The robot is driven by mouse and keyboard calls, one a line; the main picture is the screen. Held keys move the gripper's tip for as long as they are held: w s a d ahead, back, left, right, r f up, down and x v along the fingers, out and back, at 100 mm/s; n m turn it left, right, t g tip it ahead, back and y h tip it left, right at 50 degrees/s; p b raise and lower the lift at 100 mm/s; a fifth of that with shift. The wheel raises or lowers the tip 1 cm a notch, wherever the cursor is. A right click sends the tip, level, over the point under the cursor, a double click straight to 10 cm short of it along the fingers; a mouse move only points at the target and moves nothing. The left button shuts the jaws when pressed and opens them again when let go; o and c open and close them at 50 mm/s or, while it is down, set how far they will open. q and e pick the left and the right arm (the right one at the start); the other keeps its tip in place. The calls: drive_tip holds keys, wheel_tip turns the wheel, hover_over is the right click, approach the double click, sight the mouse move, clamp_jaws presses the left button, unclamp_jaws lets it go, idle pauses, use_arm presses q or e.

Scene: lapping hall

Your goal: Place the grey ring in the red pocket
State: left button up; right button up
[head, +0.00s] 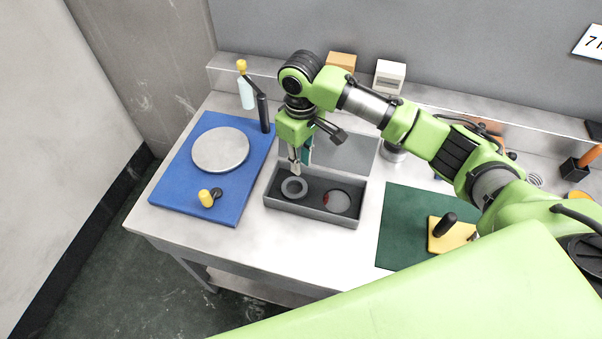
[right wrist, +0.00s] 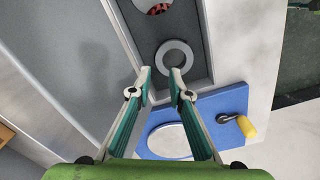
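The grey ring (head: 294,187) lies flat in the left part of an open dark-grey case (head: 310,213). The ring also shows in the right wrist view (right wrist: 174,57), just beyond the fingertips. The red pocket (head: 326,198) is a round recess in the right part of the case; red shows at its left edge and grey over most of it. It is cut off at the top of the right wrist view (right wrist: 158,9). My right gripper (head: 295,171) is open and empty, above the ring, its fingertips (right wrist: 161,76) apart. My left gripper is not in view.
The case's lid (head: 342,152) stands open behind it. A blue mat (head: 176,193) with a round plate (head: 220,149) and a yellow-handled tool (head: 206,197) lies left. A green mat (head: 400,230) with a yellow block (head: 448,236) lies right. A bottle (head: 246,95) stands behind the blue mat.

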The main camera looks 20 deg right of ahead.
wheel_tip(320, 180, up, 5)
idle(0.3)
drive_tip(key=shift+s+f, duration=0.1)
idle(0.3)
